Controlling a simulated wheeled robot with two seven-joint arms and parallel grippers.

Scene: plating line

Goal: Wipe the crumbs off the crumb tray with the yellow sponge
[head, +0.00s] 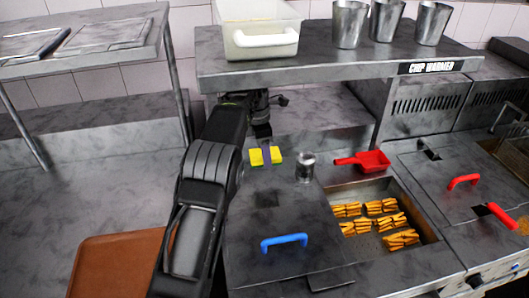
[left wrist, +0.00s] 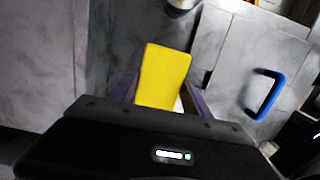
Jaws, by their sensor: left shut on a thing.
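The yellow sponge (head: 256,157) shows in the head view on both sides of my left gripper (head: 266,154), near the back of the metal counter. In the left wrist view the sponge (left wrist: 162,76) stands between the two purple fingers of my left gripper (left wrist: 160,98). The gripper is shut on it. I cannot tell whether the sponge touches the counter. No tray with crumbs can be made out; a plain brown tray (head: 105,265) lies at the lower left, and no crumbs show on its visible part. My right gripper is not in view.
A metal shaker (head: 305,167) stands just right of the sponge. A red scoop (head: 372,161) lies behind the chip basin (head: 432,235). A blue-handled lid (head: 285,241) is in front. The chip warmer shelf (head: 330,70) overhangs behind. The left counter is mostly clear.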

